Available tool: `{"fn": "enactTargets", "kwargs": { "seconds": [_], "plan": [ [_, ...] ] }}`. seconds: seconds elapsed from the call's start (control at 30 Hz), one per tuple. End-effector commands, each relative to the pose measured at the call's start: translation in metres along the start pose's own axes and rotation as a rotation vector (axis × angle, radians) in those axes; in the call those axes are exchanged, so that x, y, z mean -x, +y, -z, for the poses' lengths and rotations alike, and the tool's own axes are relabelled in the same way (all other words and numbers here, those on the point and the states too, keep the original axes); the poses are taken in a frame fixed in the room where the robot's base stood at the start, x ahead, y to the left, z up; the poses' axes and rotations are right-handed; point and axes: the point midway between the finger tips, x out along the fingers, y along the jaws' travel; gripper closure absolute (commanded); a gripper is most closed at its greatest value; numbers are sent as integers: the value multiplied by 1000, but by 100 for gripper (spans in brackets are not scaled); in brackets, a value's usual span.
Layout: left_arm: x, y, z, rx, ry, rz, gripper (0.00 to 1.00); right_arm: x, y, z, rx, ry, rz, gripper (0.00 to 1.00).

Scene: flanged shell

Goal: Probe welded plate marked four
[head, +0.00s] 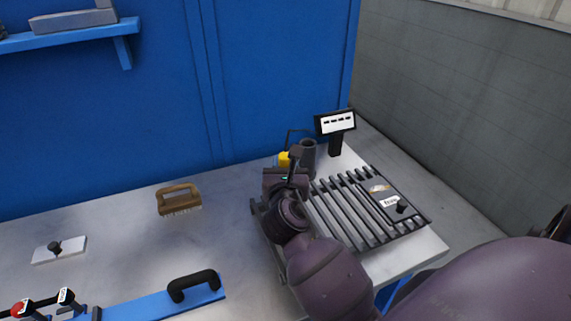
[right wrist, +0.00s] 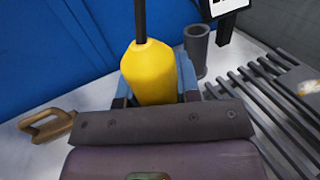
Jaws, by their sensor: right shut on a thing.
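My right gripper (head: 287,172) is at the left end of a slatted rack, beside a grey cup. It is shut on a yellow-bodied probe (right wrist: 150,72), which shows upright in the right wrist view with a black stem or cable rising from its top. The probe's lower end is hidden by the gripper. A grey plate (head: 378,190) lies on the right part of the slatted rack (head: 345,212). It has a white label that seems to read "four", a brownish patch and a black knob. The probe is apart from this plate. My left gripper is not in view.
A meter (head: 336,123) showing dashes stands behind the rack, and the grey cup (head: 308,150) stands near it. A wooden brush (head: 179,199), a white plate with a black knob (head: 60,250) and a blue bar with a black handle (head: 194,286) lie on the left.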

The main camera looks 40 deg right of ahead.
Motion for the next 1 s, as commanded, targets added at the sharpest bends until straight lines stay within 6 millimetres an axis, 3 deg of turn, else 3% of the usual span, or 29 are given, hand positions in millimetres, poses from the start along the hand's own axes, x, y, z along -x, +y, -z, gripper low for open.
{"fn": "enactTargets", "kwargs": {
  "seconds": [1.0],
  "plan": [
    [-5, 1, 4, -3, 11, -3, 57, 0, 0, 12, 1, -1, 0, 95]
  ]
}}
